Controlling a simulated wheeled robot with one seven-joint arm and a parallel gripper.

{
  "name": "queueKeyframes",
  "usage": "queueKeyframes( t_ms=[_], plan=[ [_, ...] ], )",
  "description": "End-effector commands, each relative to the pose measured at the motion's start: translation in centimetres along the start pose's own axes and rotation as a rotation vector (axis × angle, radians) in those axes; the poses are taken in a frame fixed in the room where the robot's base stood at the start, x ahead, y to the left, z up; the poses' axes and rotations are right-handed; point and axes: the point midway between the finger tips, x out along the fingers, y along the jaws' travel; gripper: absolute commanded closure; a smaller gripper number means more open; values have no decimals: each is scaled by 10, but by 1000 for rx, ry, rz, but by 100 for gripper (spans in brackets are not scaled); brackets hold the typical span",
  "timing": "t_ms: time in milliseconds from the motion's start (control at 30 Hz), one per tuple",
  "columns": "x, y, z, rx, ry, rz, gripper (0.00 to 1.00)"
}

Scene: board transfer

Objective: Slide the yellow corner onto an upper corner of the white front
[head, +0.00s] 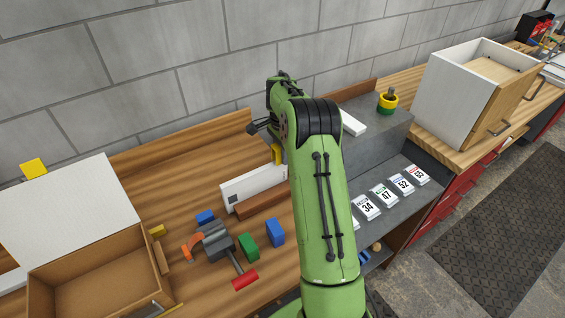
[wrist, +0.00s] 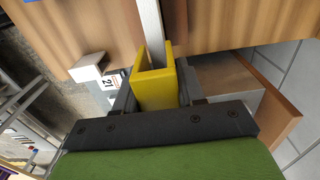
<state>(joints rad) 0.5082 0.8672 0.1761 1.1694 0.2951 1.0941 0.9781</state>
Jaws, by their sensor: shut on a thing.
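The yellow corner (wrist: 155,90) is a U-shaped piece held between the fingers of my gripper (wrist: 158,94). In the head view the yellow corner (head: 277,154) shows just left of my green arm. The white front (head: 250,188) stands upright on the bench below it, its right end hidden behind the arm. In the wrist view the edge of the white front (wrist: 150,32) lines up with the opening of the yellow corner. I cannot tell whether the two touch. My gripper is mostly hidden in the head view.
A brown block (head: 260,203) lies along the white front. A grey vise (head: 215,240) and green (head: 248,247) and blue blocks (head: 275,232) are in front. A large white panel (head: 70,212) with another yellow piece (head: 33,168) is at left. A grey shelf (head: 375,125) stands right.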

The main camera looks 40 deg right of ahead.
Motion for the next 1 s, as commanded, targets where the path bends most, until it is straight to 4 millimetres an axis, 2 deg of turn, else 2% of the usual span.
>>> queueKeyframes(
  t_ms=[33,100,233,367,633,1000],
  plan=[
    [-15,-1,0,0,3,-4,94],
    [-29,-1,0,-1,2,-3,94],
    [-42,0,1,-2,0,0,94],
    [-37,0,2,-3,-1,1,94],
    [-12,-1,8,-5,0,1,94],
    [-11,-1,8,-5,0,0,94]
  ],
)
